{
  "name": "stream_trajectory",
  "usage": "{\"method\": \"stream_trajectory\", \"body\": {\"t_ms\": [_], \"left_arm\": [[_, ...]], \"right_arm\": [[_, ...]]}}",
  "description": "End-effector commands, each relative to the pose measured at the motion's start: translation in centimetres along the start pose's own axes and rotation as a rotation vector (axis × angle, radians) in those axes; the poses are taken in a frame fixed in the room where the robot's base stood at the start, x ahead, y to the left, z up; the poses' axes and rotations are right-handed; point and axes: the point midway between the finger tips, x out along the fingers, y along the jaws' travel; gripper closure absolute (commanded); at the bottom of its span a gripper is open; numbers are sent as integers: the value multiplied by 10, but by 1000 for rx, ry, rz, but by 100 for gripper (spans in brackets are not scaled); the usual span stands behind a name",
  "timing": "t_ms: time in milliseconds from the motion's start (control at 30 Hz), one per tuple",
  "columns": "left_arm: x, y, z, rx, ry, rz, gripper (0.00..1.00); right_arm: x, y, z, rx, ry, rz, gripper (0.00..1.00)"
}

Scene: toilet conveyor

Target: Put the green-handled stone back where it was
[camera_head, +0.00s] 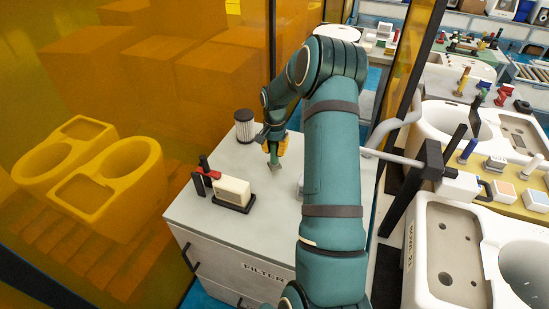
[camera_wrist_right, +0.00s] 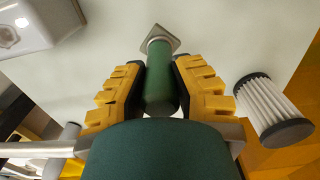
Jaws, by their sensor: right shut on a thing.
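The green-handled stone has a green cylindrical handle (camera_wrist_right: 160,75) and a flat grey square end (camera_wrist_right: 163,37). My right gripper (camera_head: 275,143) is shut on the green handle, above the grey cabinet top in the head view. In the right wrist view, the yellow-padded fingers (camera_wrist_right: 161,92) press the handle from both sides. The grey end (camera_head: 274,160) points down toward the cabinet top; I cannot tell whether it touches. My left gripper is not in view.
The cabinet top (camera_head: 200,220) carries a pleated filter (camera_head: 244,126) left of the gripper and a cream block (camera_head: 233,190) in a black holder nearer the front. Orange see-through panels (camera_head: 190,90) stand at left and behind. White ceramic pieces (camera_head: 445,255) and tools fill the right side.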

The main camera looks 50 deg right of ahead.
Motion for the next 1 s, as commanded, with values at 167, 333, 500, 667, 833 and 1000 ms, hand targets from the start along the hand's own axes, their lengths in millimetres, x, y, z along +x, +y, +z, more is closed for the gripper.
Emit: {"method": "stream_trajectory", "body": {"t_ms": [167,333,500,667,833,1000], "left_arm": [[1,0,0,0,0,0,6],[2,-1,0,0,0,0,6],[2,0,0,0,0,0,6],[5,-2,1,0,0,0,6],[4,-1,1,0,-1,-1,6],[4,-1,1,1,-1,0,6]], "right_arm": [[21,0,0,0,-3,1,100],[36,0,0,-1,0,-1,100],[35,0,0,0,1,-1,100],[39,0,0,-1,1,-1,100],[38,0,0,-1,0,0,50],[38,0,0,0,0,0,50]]}}
